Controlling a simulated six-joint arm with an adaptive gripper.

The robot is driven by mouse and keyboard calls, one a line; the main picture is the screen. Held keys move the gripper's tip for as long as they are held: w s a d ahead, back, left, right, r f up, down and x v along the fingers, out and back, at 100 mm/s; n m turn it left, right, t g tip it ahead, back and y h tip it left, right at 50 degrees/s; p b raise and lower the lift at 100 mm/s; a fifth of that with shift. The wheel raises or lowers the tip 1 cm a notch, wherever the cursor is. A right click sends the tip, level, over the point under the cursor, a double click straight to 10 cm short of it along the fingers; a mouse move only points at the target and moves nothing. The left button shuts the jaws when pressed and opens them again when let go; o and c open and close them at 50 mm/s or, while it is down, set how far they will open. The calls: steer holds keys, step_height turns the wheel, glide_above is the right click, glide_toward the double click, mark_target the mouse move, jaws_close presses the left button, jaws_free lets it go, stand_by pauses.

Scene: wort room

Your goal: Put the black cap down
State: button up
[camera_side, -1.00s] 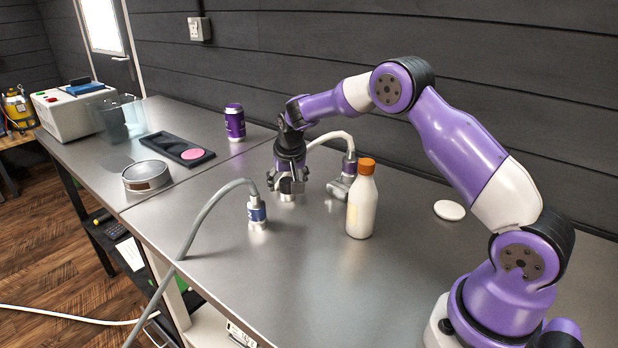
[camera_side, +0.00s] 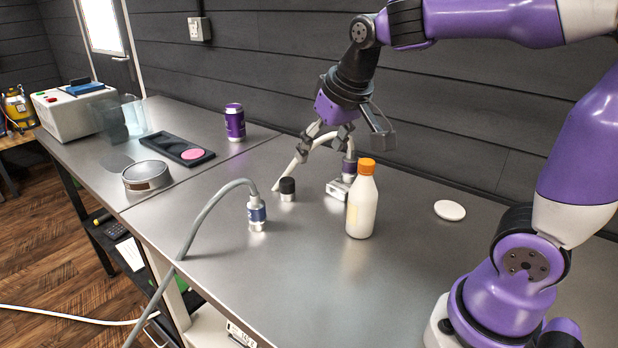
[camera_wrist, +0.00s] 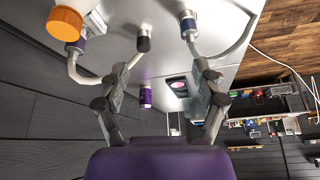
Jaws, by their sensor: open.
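The black cap (camera_side: 287,184) sits upright on top of a short silver metal piece (camera_side: 288,196) on the steel bench. In the wrist view the black cap (camera_wrist: 144,31) shows beyond my fingers, near the top middle. My gripper (camera_side: 325,146) is open and empty, above the cap and to its right, clearly apart from it. In the wrist view the spread fingers of my gripper (camera_wrist: 160,70) have nothing between them.
A cable with a blue-banded connector (camera_side: 257,212) stands left of a white bottle with an orange lid (camera_side: 362,205). A pale cable with a purple connector (camera_side: 349,167) stands behind the bottle. A purple can (camera_side: 235,122) and a black tray (camera_side: 176,148) are farther left.

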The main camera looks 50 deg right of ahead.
steer(key=s+a+f+n+y, duration=0.1)
steer(key=s+a+f+n, duration=0.1)
steer(key=s, duration=0.8)
steer(key=shift+s+a+f+n+t, duration=0.2)
steer(key=shift+a+n+t, duration=0.2)
steer(key=shift+a+n, duration=0.35)
steer(key=shift+a+r, duration=0.1)
